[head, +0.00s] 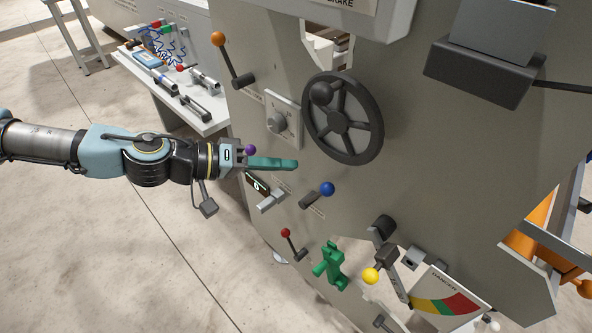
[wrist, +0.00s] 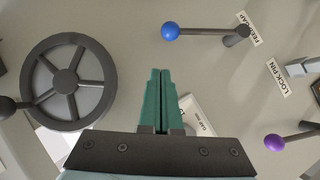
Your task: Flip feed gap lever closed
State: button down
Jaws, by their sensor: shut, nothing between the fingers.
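The feed gap lever (head: 316,195) is a short dark rod with a blue ball knob on the grey machine panel. In the head view its knob points up and right from the pivot. In the wrist view the lever (wrist: 205,32) lies nearly level, knob at left and pivot at right, beside a label ending in "GAP". My gripper (head: 296,164) has green fingers pressed together and holds nothing. In the head view the fingertips are up and left of the blue knob. In the wrist view the gripper (wrist: 160,72) points toward the knob, with a visible gap between them.
A spoked handwheel (head: 343,117) stands out above my fingers. A purple-knobbed lever (wrist: 290,139) sits close to my gripper, near a LOCK PIN label (wrist: 277,78). Red-knobbed (head: 293,245) and yellow-knobbed (head: 385,270) levers and a green handle (head: 331,265) are lower down.

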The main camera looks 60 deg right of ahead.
jog(key=v, duration=0.6)
jog(key=shift+w+a+r, duration=0.25)
dwell(0.3)
jog(key=w+a+f+n+t+y+p, duration=0.2)
jog(key=w+a+f+t+y, duration=0.1)
jog(key=w+a, duration=0.6)
jog(key=w+a+f+n+t+y+p, duration=0.2)
jog(key=w+a+f+n+t+y, duration=0.15)
jog(key=w+a, duration=0.45)
jog(key=w+a+r+n+t+y+p, duration=0.1)
jog(key=w+a+r+n, duration=0.3)
jog(key=a+r, duration=0.5)
jog(key=w+a+r+n+t+y+p, duration=0.2)
jog(key=w+a+r+n+t, duration=0.2)
jog(key=a+r, duration=0.5)
jog(key=w+a+n, duration=0.1)
jog(key=w+a, duration=0.1)
jog(key=a, duration=0.3)
jog(key=shift+r, duration=0.15)
jog(key=shift+s, duration=0.1)
